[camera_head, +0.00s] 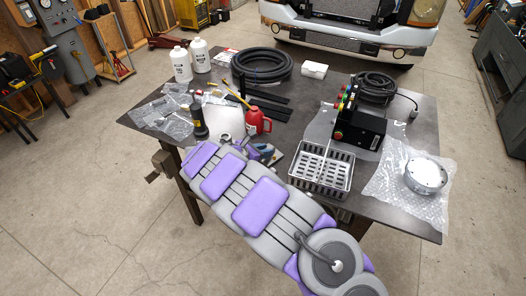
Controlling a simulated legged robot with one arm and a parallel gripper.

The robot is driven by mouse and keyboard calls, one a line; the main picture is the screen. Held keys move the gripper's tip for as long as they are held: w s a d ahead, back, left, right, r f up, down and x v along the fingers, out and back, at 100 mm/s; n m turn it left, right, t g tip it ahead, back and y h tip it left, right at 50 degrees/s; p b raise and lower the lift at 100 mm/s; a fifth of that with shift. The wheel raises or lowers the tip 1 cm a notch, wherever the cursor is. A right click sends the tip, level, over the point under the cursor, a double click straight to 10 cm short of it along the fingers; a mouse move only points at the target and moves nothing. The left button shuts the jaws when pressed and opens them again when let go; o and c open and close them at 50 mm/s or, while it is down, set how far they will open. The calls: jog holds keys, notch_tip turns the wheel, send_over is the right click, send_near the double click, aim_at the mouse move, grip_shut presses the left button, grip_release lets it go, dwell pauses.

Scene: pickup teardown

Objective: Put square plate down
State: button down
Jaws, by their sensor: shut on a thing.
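My arm, grey with purple pads, crosses the front of the table and hides part of it.
A slotted metal basket (321,172) stands right of my gripper. A black control box (358,128) and a round metal part (426,176) on bubble wrap lie further right. A dark bottle (198,117) and a coiled hose (262,63) stand beyond.

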jog(key=shift+a, duration=0.15)
jog(key=c, duration=1.1)
grip_release()
jog(key=shift+a+f, duration=0.1)
jog(key=shift+o, duration=0.9)
jog(key=p+v, duration=0.2)
jog(key=v, duration=1)
jog(key=shift+p, duration=0.3)
